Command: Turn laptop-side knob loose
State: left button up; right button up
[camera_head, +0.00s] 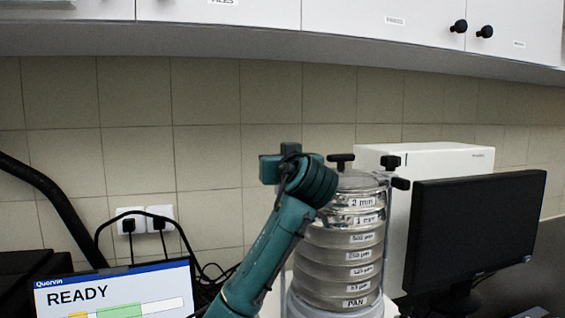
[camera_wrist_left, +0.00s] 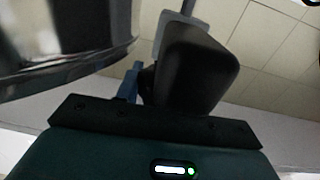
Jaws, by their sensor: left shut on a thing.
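My left gripper (camera_head: 312,182) reaches from the lower left to the laptop side of the metal sieve stack (camera_head: 338,262), near its top. In the left wrist view a black knob (camera_wrist_left: 197,70) fills the space in front of my gripper (camera_wrist_left: 150,88), beside the shiny sieve wall (camera_wrist_left: 60,45). My gripper is shut on this laptop-side knob. In the head view the gripper hides its own fingertips and the held knob. My right gripper is out of view.
A laptop (camera_head: 115,291) showing READY stands at the lower left. A black monitor (camera_head: 475,235) stands close to the stack's right, with a white box (camera_head: 430,158) behind. Cables and sockets (camera_head: 145,220) are on the tiled wall. White cabinets (camera_head: 380,20) hang above.

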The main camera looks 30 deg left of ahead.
pick_arm(q)
jog(key=shift+n+g+y, duration=0.3)
dwell(0.4)
jog(key=o, duration=1)
jog(key=b+v, duration=0.4)
jog(key=v, duration=0.9)
